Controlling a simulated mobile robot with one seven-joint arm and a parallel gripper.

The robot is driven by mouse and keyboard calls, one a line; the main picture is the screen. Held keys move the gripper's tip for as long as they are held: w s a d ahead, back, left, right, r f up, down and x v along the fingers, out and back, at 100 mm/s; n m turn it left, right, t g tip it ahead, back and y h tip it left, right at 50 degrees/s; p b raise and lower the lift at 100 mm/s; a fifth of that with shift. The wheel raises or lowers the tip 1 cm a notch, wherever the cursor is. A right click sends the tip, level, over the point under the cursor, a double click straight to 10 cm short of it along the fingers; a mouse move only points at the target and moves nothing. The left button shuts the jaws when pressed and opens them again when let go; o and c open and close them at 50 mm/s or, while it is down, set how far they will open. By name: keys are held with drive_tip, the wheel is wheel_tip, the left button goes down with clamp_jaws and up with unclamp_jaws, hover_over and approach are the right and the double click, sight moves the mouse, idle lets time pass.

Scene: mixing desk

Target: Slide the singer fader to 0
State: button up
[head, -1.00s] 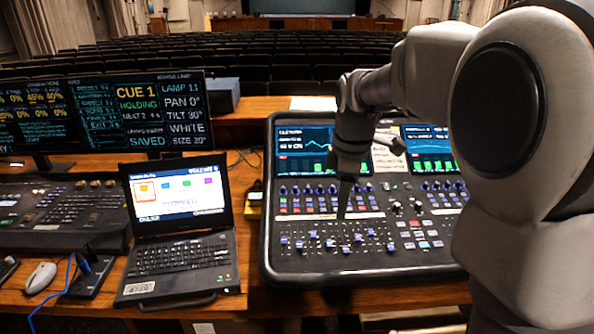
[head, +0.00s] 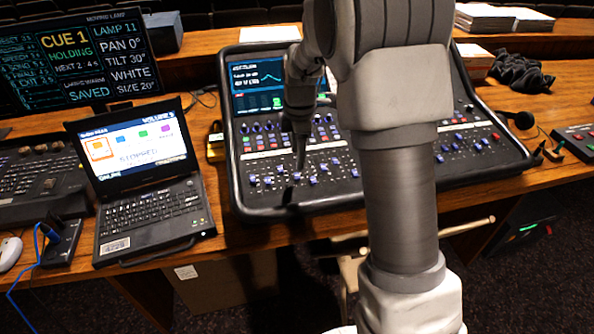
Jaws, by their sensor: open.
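The mixing desk (head: 228,170) stands on the wooden table, a dark console with a lit screen (head: 263,82) at its upper left. A bank of blue-capped faders (head: 313,181) lies at its lower left. I cannot read their labels, so I cannot tell which one is the singer fader. My gripper (head: 299,168) points down at the fader bank, its tip at or just above the caps. It looks narrow and its fingers are too small to make out. I cannot tell whether it touches a cap. My arm hides the middle of the desk.
A laptop (head: 150,215) stands left of the desk, with a mouse (head: 10,252) and a blue cable further left. Headphones (head: 517,119) lie at the desk's right edge. A small box (head: 575,140) sits at the far right.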

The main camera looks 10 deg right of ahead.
sight(297, 175)
drive_tip(key=f, duration=0.7)
drive_tip(key=shift+w, duration=0.35)
drive_tip(key=shift+r, duration=0.1)
clamp_jaws()
idle(0.9)
